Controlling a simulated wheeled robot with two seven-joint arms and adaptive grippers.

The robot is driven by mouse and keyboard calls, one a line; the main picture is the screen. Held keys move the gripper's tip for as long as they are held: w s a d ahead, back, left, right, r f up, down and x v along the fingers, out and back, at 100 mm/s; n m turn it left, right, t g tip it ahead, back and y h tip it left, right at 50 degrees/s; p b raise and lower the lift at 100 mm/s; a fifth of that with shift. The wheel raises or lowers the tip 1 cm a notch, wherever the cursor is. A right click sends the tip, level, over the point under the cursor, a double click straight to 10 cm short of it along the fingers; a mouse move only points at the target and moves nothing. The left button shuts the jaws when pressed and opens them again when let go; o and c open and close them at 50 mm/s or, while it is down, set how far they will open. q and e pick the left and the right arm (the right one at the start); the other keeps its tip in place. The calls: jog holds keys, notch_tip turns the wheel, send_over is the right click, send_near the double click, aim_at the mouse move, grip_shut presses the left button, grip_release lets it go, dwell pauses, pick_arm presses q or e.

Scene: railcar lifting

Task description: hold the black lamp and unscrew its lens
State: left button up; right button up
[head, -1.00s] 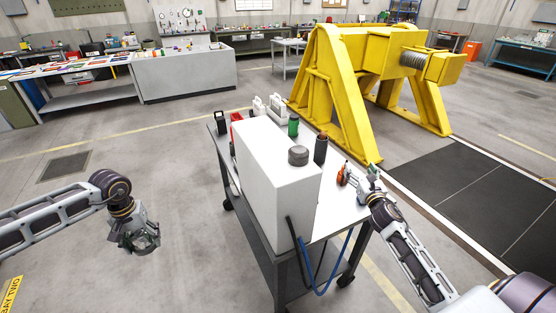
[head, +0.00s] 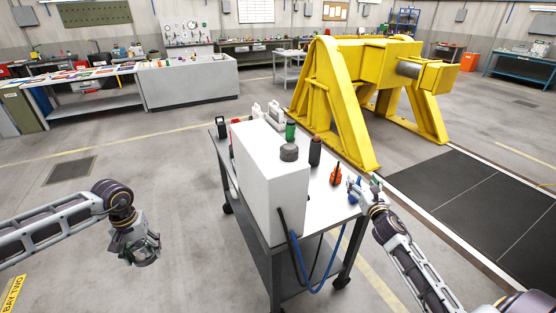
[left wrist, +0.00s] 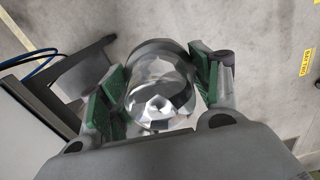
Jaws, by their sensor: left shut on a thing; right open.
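My left gripper (head: 146,252) hangs over the floor left of the cart. In the left wrist view its green-padded fingers (left wrist: 155,95) are shut on a round, clear glass-fronted thing (left wrist: 160,98) with a dark grey rim. It looks like a lens; whether a black lamp body is attached cannot be told. My right gripper (head: 365,186) is open at the right edge of the cart top, beside a small blue object (head: 354,190). A black cylinder with a reddish-brown top (head: 315,153) stands on the cart; I cannot tell if it is a lamp.
Blue and black hoses hang in front. A yellow frame (head: 340,100) stands behind. Floor at left is clear.

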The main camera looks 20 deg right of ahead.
jog(key=shift+s+m, duration=0.35)
jog(key=shift+m, duration=0.25)
jog(key=shift+m, duration=0.4)
